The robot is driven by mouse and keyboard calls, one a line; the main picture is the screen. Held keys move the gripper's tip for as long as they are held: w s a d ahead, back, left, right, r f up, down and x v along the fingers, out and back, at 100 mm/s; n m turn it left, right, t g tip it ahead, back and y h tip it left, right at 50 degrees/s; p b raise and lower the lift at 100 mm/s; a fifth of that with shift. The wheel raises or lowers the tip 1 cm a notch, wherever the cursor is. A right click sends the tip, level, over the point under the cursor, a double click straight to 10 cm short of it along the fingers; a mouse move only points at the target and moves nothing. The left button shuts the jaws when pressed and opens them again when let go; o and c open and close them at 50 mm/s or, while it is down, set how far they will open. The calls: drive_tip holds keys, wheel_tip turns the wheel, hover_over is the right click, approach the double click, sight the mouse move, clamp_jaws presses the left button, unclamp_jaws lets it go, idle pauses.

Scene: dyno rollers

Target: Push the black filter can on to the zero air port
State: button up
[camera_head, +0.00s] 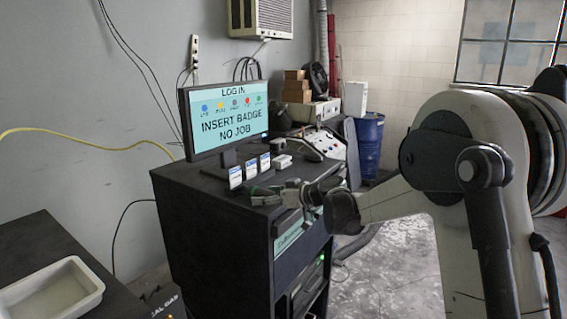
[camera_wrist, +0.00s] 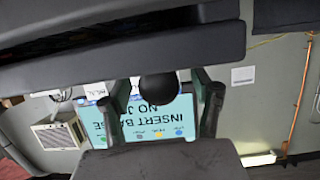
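My gripper (camera_head: 286,203) is at the top front edge of the black cabinet (camera_head: 215,200) in the head view. In the wrist view its two fingers (camera_wrist: 160,105) stand apart. A black rounded thing (camera_wrist: 158,88) shows between them, with a visible gap on each side. It looks like the end of the filter can, but I cannot tell for sure. I cannot make out the can in the head view. I cannot identify the zero air port in either view.
A monitor (camera_head: 228,116) reading "INSERT BADGE NO JOB" stands on the cabinet. Small white cards (camera_head: 235,177) stand before it. A white tray (camera_head: 52,292) is on the dark bench at lower left. A blue barrel (camera_head: 369,143) stands behind.

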drive_tip(key=c, duration=1.3)
drive_tip(key=shift+r+p, duration=1.1)
drive_tip(key=shift+r, duration=1.9)
drive_tip(key=shift+c, duration=0.2)
